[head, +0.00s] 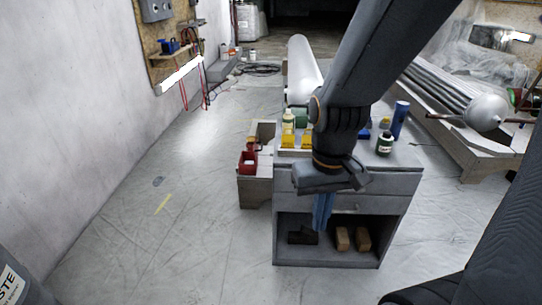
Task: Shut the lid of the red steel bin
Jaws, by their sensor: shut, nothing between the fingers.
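A small red bin (247,164) sits on a low wooden box to the left of the grey cabinet. A narrow red part stands up at its back, which looks like a raised lid (252,144), but it is too small to be sure. My gripper (322,226) hangs in front of the cabinet, to the right of the red bin and apart from it. Its bluish fingers point down and are shut with nothing between them. My arm hides part of the cabinet top.
The grey cabinet (345,262) has bottles and yellow bins (288,139) on top and blocks on its open shelf. The wooden box (256,193) adjoins its left side. A dark waste container (18,285) stands at lower left. The sheeted floor left of the cabinet is clear.

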